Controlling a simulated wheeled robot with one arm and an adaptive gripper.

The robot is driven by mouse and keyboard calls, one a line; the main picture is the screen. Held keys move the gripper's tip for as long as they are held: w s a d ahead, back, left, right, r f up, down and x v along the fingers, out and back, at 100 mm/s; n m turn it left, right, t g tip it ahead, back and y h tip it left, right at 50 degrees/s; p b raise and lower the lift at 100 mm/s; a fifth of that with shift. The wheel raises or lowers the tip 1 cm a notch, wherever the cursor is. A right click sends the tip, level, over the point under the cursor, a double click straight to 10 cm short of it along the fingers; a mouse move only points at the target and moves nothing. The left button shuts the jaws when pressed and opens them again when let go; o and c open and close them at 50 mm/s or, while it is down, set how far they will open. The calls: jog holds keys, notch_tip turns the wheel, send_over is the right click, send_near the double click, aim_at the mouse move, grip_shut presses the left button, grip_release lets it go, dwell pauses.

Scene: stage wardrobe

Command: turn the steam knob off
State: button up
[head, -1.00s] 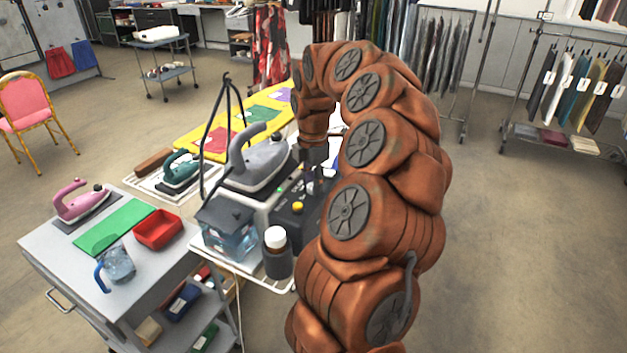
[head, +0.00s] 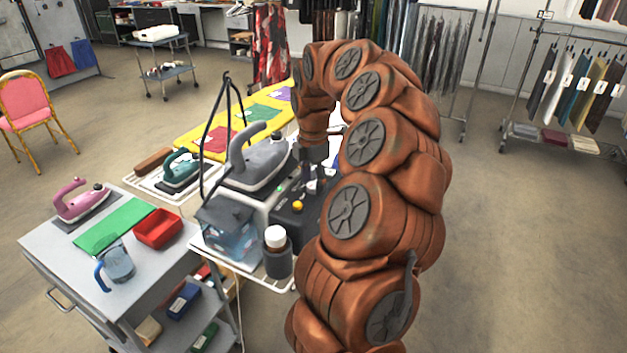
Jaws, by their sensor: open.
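The steam station (head: 255,203) stands on a wire shelf, with a grey iron (head: 262,160) resting on top. Its dark control panel (head: 289,220) faces right and carries a yellow knob (head: 298,206), a small green light and pale controls further back. I cannot tell which control is the steam knob. My gripper (head: 313,184) points down over the back part of the panel, its fingers small and dark. It is open with nothing seen between the fingers. My arm hides the panel's right side, and I cannot tell whether the fingers touch a control.
A clear water tank (head: 229,238) and a white-capped bottle (head: 277,252) stand at the front of the station. A teal iron (head: 181,170) is behind left. A grey cart (head: 60,255) holds a pink iron (head: 82,200), red tray (head: 158,228) and jug (head: 117,264). Floor at right is clear.

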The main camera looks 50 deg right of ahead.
aim_at(312, 185)
notch_tip(312, 185, up, 12)
dwell(0.6)
dwell(0.5)
jog(key=s+a+f+m, duration=0.1)
jog(key=s+a+m, duration=0.1)
jog(key=a, duration=0.9)
jog(key=s+a+m, duration=0.2)
jog(key=a, duration=0.9)
jog(key=s+a+f+m+g, duration=0.1)
jog(key=s+a+f+m, duration=0.4)
jog(key=s, duration=0.5)
jog(key=s+a+f+m, duration=0.5)
jog(key=s+f+m, duration=0.1)
jog(key=s, duration=0.4)
jog(key=shift+f+g, duration=0.3)
jog(key=shift+g, duration=0.1)
jog(key=shift+s, duration=0.1)
